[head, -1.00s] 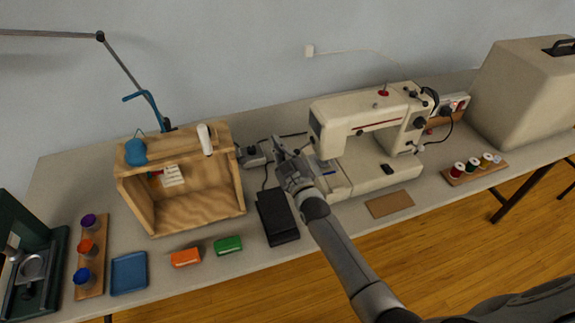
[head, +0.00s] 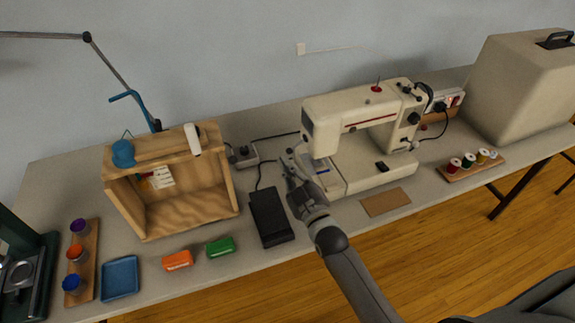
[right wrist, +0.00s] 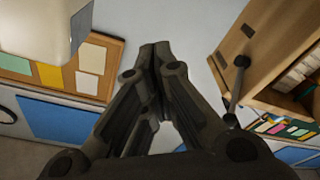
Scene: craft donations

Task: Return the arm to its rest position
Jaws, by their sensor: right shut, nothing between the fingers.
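My right gripper (head: 290,160) is shut and empty. In the head view it is raised over the table, in front of the left end of the white sewing machine (head: 362,108) and just right of the black foot pedal (head: 270,217). In the right wrist view its fingers (right wrist: 155,48) meet at the tips with nothing between them. That view looks toward a pinboard (right wrist: 92,65) with paper notes and a wooden shelf (right wrist: 262,50). My left gripper is not in view.
A wooden box (head: 190,208) stands left of the pedal. Orange (head: 177,260) and green (head: 220,246) blocks, a blue tray (head: 120,278) and a rack of cups (head: 90,262) lie near the front left. A thread spool rack (head: 470,165) and a beige case (head: 520,88) stand at right.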

